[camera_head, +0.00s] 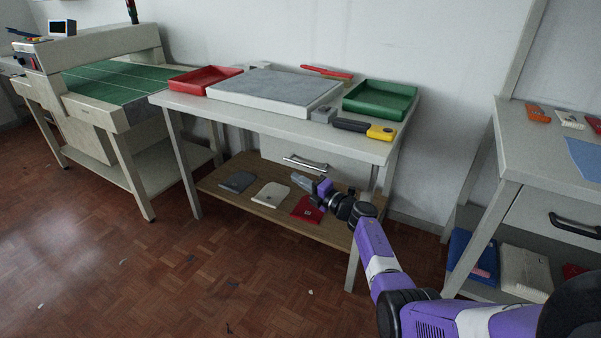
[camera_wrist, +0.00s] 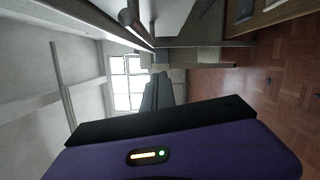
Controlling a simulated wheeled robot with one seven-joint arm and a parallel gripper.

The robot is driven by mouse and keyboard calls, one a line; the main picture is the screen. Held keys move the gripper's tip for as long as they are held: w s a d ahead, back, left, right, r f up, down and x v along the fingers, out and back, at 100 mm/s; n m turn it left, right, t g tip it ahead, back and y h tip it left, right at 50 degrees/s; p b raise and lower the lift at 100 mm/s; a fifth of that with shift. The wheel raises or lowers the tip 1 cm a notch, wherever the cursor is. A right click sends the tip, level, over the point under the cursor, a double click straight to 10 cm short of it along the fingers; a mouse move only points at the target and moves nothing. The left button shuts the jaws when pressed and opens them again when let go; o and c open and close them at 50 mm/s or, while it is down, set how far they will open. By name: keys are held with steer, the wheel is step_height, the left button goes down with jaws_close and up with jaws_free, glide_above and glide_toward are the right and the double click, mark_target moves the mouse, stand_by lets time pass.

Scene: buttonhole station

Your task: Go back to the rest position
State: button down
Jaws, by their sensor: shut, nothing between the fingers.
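My gripper (camera_head: 303,183) is at the end of my purple arm, in front of the middle table's drawer and above its lower shelf in the head view. It is shut and holds nothing. In the wrist view my gripper (camera_wrist: 155,95) points past a table's underside toward a bright window. The middle table (camera_head: 270,119) stands ahead against the wall, and its drawer handle (camera_head: 304,162) is just behind the gripper. Whether the gripper touches the table cannot be told.
The table top holds a red tray (camera_head: 205,80), a grey slab (camera_head: 275,87) and a green tray (camera_head: 380,99). Folded cloths lie on the lower shelf (camera_head: 252,196). A green-belted machine (camera_head: 105,82) stands left, another table (camera_head: 545,150) right.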

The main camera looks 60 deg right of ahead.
steer(key=p+v, duration=0.1)
steer(key=v, duration=0.6)
steer(key=shift+s+a+p, duration=0.3)
steer(key=shift+a, duration=0.05)
